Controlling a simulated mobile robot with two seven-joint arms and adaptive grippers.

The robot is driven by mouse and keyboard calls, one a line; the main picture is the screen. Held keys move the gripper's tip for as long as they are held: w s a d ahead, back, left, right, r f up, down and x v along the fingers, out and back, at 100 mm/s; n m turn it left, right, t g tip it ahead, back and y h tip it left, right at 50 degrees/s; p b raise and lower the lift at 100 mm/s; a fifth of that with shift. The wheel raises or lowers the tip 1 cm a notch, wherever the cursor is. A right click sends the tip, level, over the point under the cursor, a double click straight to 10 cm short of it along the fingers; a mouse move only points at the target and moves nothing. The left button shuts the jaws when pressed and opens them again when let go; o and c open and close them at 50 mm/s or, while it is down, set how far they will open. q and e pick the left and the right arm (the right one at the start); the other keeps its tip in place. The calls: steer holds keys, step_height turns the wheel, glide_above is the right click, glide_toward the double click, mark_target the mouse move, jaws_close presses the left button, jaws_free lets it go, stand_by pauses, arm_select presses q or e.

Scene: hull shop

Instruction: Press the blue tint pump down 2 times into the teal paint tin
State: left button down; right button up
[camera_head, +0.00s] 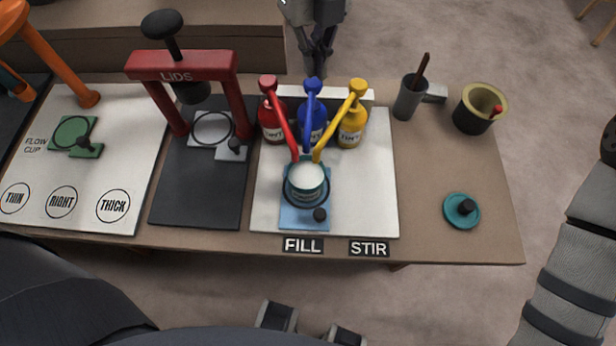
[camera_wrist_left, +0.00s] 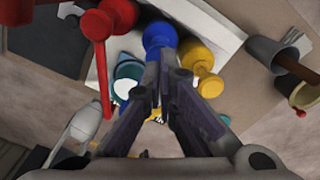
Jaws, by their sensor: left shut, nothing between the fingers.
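The blue tint pump (camera_head: 312,118) stands between a red pump (camera_head: 271,120) and a yellow pump (camera_head: 352,125), its spout reaching toward the teal paint tin (camera_head: 306,183). The tin is open, with pale contents, on a blue sliding holder (camera_head: 300,217) at the FILL label. My left gripper (camera_head: 316,72) is shut and empty, with its fingertips at or just above the blue pump's head; contact cannot be told. In the left wrist view, the closed fingertips (camera_wrist_left: 166,62) overlap the blue head (camera_wrist_left: 158,36).
A teal lid (camera_head: 461,210) lies on the bench at right. A grey mug (camera_head: 411,96) with a stick and a dark pot (camera_head: 479,108) stand behind it. A red lid press (camera_head: 182,70) stands left of the pumps.

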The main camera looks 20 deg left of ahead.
mark_target(313, 82)
stand_by(0.5)
arm_select(q)
steer(key=shift+f, duration=1.75)
arm_select(e)
steer(key=shift+s, duration=0.1)
arm_select(q)
steer(key=shift+r, duration=0.1)
steer(key=shift+r+p, duration=0.95)
steer(key=shift+r, duration=0.75)
steer(key=shift+f, duration=0.1)
arm_select(e)
steer(key=shift+w+r+t, duration=0.4)
steer(key=shift+w+r, duration=0.7)
steer(key=shift+w, duration=0.05)
arm_select(q)
steer(key=shift+f, duration=0.1)
